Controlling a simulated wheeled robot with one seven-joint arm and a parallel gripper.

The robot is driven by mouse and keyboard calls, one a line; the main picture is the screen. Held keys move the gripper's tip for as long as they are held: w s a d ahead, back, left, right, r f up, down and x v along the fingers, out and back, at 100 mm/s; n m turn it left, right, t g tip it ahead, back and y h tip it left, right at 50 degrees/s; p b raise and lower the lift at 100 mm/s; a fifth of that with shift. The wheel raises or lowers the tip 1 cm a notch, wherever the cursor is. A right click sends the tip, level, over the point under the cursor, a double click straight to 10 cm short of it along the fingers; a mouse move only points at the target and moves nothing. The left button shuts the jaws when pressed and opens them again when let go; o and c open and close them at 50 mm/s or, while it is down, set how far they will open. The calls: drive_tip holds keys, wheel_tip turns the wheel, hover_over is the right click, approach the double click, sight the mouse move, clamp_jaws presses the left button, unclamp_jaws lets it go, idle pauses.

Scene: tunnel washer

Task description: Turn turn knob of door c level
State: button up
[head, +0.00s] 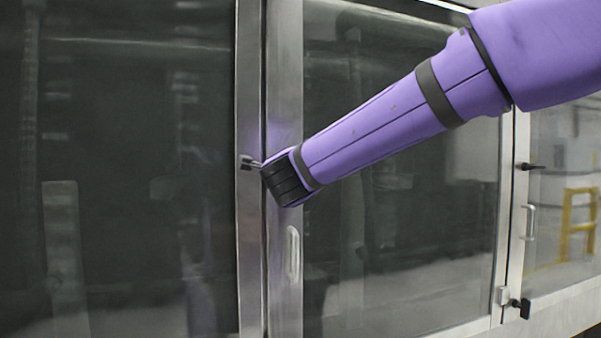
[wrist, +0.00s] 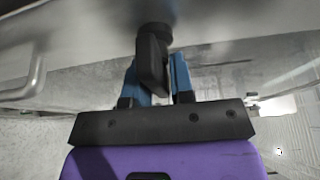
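The door's turn knob (head: 246,162) is a small dark handle on the metal frame strip between two glass doors in the head view. In the wrist view the black knob (wrist: 152,62) sticks out from the frame toward my gripper. My gripper (head: 261,166) is at the knob, coming from the right. In the wrist view its blue fingers (wrist: 159,78) stand on either side of the knob, which overlaps the left finger. The right finger is very close to the knob; I cannot tell whether both fingers touch it.
A pale pull handle (head: 293,253) stands on the frame just below my gripper. It appears at left in the wrist view (wrist: 36,75). Large glass panels (head: 120,180) lie on both sides. Another dark knob (head: 529,166) and handle (head: 529,222) are at far right.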

drive_tip(key=shift+o, duration=1.1)
drive_tip(key=s+a, duration=0.1)
drive_tip(key=s, duration=0.9)
drive_tip(key=shift+s, duration=0.4)
drive_tip(key=shift+a, duration=0.1)
